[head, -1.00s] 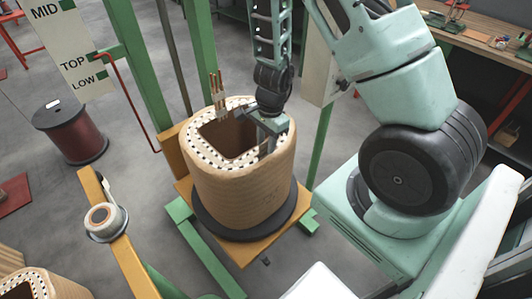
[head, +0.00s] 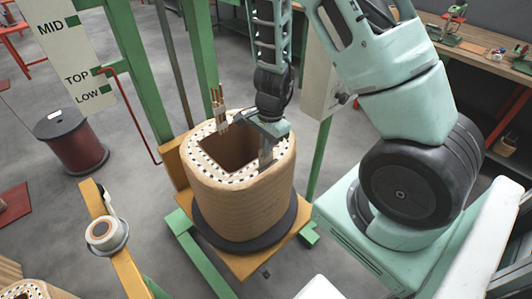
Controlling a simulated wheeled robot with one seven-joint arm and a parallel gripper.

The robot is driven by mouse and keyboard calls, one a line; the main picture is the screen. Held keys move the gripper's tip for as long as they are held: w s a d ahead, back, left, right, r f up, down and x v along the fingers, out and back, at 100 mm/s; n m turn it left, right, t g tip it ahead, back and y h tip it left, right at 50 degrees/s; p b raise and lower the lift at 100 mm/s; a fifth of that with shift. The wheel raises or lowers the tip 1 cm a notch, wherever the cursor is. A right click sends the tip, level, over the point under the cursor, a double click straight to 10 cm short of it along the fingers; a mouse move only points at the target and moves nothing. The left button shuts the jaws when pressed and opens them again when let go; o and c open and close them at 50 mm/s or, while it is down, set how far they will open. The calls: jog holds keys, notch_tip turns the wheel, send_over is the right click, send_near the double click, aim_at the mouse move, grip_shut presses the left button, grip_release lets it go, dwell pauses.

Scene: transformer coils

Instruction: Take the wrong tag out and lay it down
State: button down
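A tan wound coil (head: 240,208) with a square opening stands upright on a dark round base. Its top rim is pale with dark marks. Several copper leads (head: 217,98) rise from the rim's far side, with a small pale piece low on them that is too small to identify. My gripper (head: 254,140) points down at the right part of the rim. One grey finger reaches into the opening by the right inner wall, and another part extends left towards the leads. I cannot tell whether anything is between the fingers. No tag can be made out clearly.
A white board (head: 62,50) marked MID, TOP and LOW hangs on a green post left of the coil. A dark red wire reel (head: 73,142) stands on the floor. An orange beam (head: 128,268) bears a small roll (head: 103,235). A workbench (head: 475,45) is at the back right.

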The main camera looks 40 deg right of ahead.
notch_tip(320, 180, up, 8)
jog(key=shift+f+p, duration=0.1)
jog(key=shift+p, duration=1.15)
notch_tip(320, 180, up, 6)
jog(key=p, duration=0.5)
jog(key=shift+p, duration=0.35)
jog(key=shift+f, duration=0.2)
